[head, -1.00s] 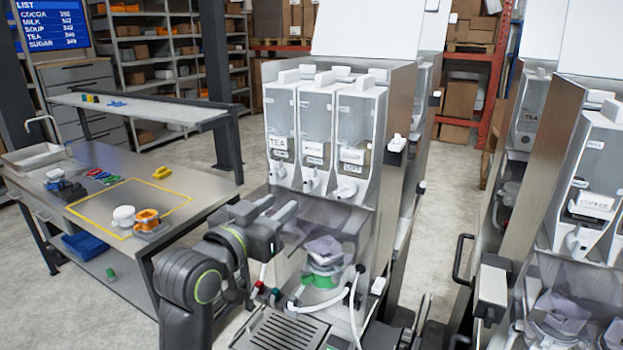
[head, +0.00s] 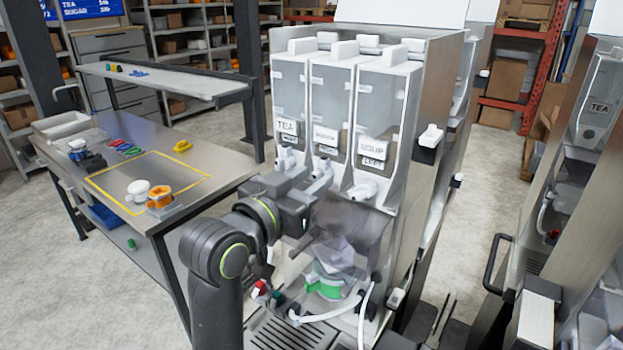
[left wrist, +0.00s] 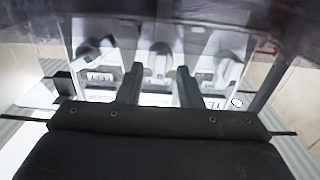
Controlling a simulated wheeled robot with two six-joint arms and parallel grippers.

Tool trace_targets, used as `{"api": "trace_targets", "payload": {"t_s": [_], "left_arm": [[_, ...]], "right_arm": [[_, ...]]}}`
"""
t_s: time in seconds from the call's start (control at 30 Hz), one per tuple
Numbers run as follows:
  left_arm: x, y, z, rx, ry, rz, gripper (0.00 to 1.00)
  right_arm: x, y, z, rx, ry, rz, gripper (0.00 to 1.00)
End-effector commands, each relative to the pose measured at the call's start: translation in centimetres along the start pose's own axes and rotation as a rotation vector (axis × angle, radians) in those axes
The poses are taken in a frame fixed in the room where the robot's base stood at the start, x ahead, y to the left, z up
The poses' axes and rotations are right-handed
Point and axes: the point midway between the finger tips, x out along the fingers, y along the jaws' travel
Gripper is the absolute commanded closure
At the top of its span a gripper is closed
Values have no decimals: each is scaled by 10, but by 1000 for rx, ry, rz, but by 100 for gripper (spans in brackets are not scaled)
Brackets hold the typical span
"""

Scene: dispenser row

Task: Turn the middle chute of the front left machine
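The front left machine (head: 434,110) has three canisters; the left reads TEA, the right SOUP LEFT, and the middle label is too small to read surely. The white middle chute (head: 321,176) sticks out below the middle canister (head: 330,100). The right chute (head: 363,190) is beside it; the left chute is partly hidden. My left gripper (head: 315,208) is in front of the machine, just below the middle chute. In the left wrist view its two dark fingers (left wrist: 159,87) are apart, with the middle chute (left wrist: 160,55) beyond the gap, no contact visible. My right gripper is not in view.
A green-based bowl part (head: 325,288), a white hose (head: 330,316) and a drip grille (head: 290,332) lie below the chutes. A metal workbench (head: 135,150) stands left. Another machine (head: 560,200) stands right. Clear floor (head: 470,200) shows behind and right.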

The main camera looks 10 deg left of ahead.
Motion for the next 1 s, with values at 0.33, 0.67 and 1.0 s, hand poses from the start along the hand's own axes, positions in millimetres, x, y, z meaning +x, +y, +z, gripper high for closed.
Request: {"api": "trace_targets", "payload": {"t_s": [0.33,0.67,1.0], "left_arm": [[0,0,0,0,0,0,100],[0,0,0,20,0,0,100],[0,2,2,202,1,0,100]], "right_arm": [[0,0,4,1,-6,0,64],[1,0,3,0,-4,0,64],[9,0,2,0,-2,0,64]]}}
